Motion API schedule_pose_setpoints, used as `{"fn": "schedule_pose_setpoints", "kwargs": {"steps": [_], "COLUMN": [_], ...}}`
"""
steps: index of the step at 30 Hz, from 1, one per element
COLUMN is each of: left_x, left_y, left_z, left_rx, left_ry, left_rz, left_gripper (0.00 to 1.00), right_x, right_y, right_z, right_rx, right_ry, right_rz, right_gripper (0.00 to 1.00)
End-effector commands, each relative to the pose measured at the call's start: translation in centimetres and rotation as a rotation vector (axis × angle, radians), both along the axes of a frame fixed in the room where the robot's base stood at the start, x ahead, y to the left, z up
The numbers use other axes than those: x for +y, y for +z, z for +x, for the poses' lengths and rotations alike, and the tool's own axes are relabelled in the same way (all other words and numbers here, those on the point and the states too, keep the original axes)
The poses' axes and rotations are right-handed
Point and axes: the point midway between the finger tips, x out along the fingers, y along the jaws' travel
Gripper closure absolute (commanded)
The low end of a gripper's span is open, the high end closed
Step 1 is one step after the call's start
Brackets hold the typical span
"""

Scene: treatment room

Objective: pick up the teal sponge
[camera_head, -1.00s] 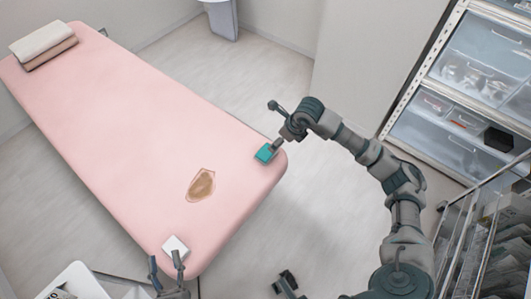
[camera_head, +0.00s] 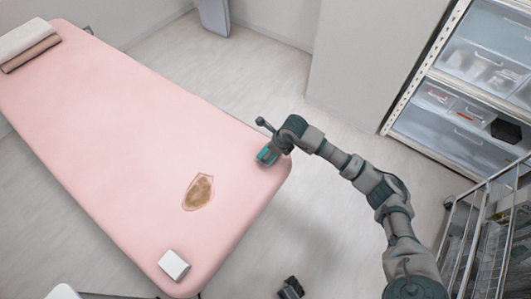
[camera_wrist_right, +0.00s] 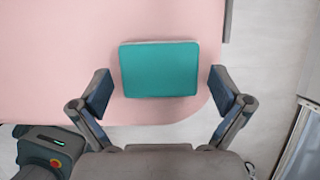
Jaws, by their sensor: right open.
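The teal sponge (camera_wrist_right: 159,70) lies flat near the rounded corner of the pink treatment bed (camera_head: 120,130). In the head view the sponge (camera_head: 264,156) is partly hidden by my right gripper (camera_head: 270,153). In the right wrist view my right gripper (camera_wrist_right: 160,88) is open, with one finger on each side of the sponge and a visible gap to both. I cannot tell how high the fingertips are above the bed.
A brown stain patch (camera_head: 198,192) and a white block (camera_head: 173,265) are on the bed. Folded towels (camera_head: 28,45) lie at its far end. A shelf unit with clear bins (camera_head: 465,110) and a wire cart (camera_head: 480,235) stand at the right. Floor between is open.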

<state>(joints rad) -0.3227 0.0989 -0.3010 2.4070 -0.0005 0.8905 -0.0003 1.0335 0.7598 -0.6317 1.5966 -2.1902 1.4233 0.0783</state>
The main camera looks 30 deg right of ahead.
Motion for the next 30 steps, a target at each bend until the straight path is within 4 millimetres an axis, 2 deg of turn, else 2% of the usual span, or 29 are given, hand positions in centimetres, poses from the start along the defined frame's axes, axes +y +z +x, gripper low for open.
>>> {"fn": "schedule_pose_setpoints", "kwargs": {"steps": [1, 9, 15, 17, 18, 25, 30], "left_x": [0.0, -0.1, -0.1, -0.1, -0.1, -0.1, -0.1], "left_y": [-0.3, -0.1, -0.2, -0.2, -0.2, -0.1, 0.8], "left_z": [0.2, 0.5, 0.6, 0.6, 0.6, 0.6, 0.2], "left_rx": [0.002, 0.002, 0.004, 0.004, 0.004, 0.002, -0.012], "left_ry": [0.001, 0.000, -0.001, -0.001, -0.001, -0.001, 0.000], "left_rz": [0.001, 0.003, 0.004, 0.004, 0.004, 0.004, 0.001], "left_gripper": [0.48, 0.48, 0.48, 0.48, 0.48, 0.48, 0.48], "right_x": [0.0, 0.1, 0.1, 0.1, 0.1, 0.1, 0.0], "right_y": [-0.6, -0.4, -0.5, -0.5, -0.5, -0.4, 1.1], "right_z": [0.1, 0.3, 0.3, 0.3, 0.3, 0.2, 0.3], "right_rx": [0.001, -0.004, -0.003, -0.003, -0.003, -0.002, -0.005], "right_ry": [-0.001, -0.001, -0.001, -0.001, -0.001, 0.000, 0.000], "right_rz": [0.000, 0.000, -0.001, -0.001, -0.001, 0.000, 0.000], "right_gripper": [0.00, 0.00, 0.50, 0.52, 0.58, 0.58, 0.58]}}
